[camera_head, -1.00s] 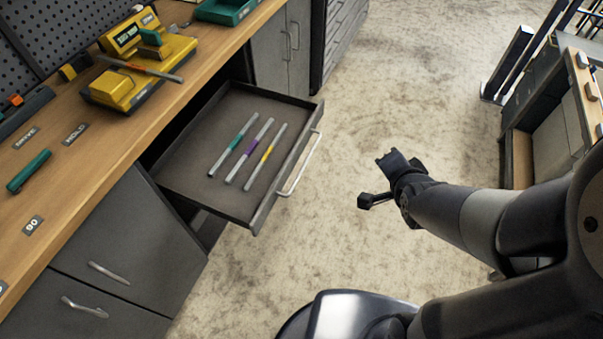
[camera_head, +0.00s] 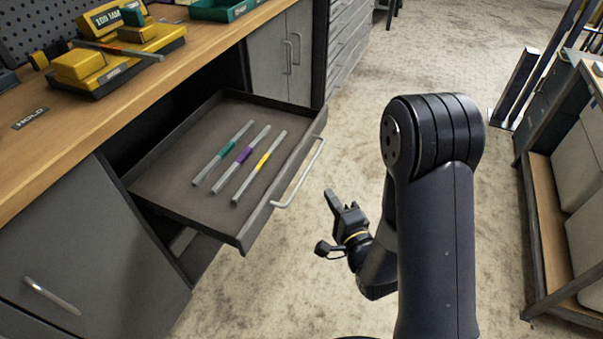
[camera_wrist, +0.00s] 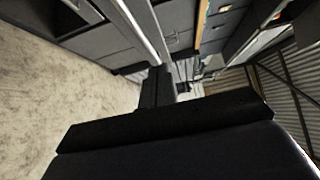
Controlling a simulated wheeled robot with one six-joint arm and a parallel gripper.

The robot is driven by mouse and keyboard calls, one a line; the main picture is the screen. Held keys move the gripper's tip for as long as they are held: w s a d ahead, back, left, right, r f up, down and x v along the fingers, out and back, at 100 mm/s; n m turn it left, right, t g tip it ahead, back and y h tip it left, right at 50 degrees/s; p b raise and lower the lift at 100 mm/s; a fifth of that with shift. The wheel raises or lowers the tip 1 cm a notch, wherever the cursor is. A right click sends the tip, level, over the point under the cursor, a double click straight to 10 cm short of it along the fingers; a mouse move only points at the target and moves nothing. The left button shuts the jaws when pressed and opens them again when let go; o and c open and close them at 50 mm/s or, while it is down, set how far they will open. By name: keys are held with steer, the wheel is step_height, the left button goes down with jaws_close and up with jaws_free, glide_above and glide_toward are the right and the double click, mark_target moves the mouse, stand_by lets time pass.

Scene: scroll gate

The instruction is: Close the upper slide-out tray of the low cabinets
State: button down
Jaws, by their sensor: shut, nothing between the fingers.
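The upper slide-out tray (camera_head: 165,186) is a dark grey drawer pulled out from under the wooden worktop, with a pale bar handle (camera_head: 300,176) on its front. Three grey rods with green, purple and yellow bands lie in it. My gripper (camera_head: 333,201) is shut and empty, in front of the tray's front panel and to the right of the handle, apart from it in the head view. In the wrist view my gripper (camera_wrist: 158,88) shows dark in the middle, with a long pale bar running past it that I cannot identify for sure.
The worktop (camera_head: 90,125) carries a yellow device (camera_head: 110,60) and a green bin (camera_head: 222,8). A grey cabinet door (camera_head: 85,250) is below left of the tray. A shelf unit (camera_head: 565,200) stands at the right. Open floor (camera_head: 350,130) lies between.

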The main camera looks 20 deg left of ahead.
glide_toward(295, 157)
steer(key=w, duration=0.4)
steer(key=a, duration=0.2)
steer(key=shift+w+a, duration=0.35)
steer(key=shift+w, duration=0.05)
steer(key=shift+a, duration=0.35)
